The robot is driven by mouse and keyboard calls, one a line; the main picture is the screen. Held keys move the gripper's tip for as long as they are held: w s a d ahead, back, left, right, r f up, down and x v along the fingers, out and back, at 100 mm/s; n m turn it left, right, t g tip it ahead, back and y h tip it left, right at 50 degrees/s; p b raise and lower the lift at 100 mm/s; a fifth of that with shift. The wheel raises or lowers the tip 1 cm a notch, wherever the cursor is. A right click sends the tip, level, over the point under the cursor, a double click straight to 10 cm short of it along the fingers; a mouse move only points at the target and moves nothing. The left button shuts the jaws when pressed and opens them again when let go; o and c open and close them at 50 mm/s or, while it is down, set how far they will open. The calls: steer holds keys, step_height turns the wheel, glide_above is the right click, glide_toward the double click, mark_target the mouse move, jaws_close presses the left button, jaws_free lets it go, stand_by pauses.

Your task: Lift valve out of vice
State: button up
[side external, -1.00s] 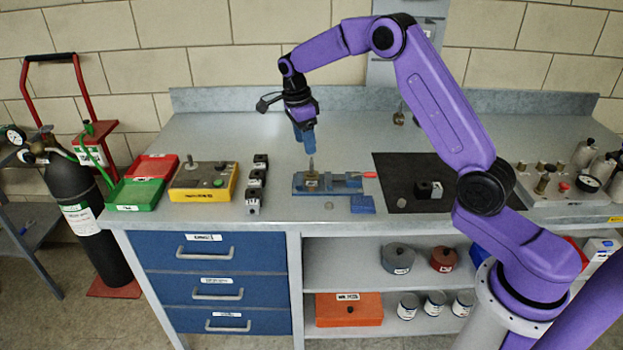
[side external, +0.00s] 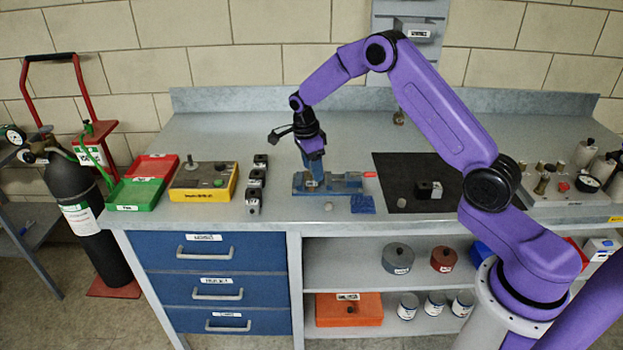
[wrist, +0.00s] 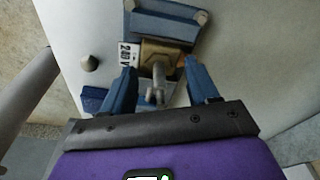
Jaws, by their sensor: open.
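The blue vice (side external: 345,184) stands on the bench in the side view, with a red handle end at its right. It also shows at the top of the wrist view (wrist: 165,25). The valve, a brass block (wrist: 163,57) with a grey metal stem (wrist: 157,88), sits in the vice. In the side view the valve is mostly hidden behind my fingers. My gripper (side external: 312,168) points down just over the valve. In the wrist view my gripper (wrist: 160,72) is open, with one blue finger on each side of the stem and visible gaps between.
A black mat (side external: 440,168) lies to the right.

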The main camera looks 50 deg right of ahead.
jaws_close()
steer(key=shift+r, duration=0.15)
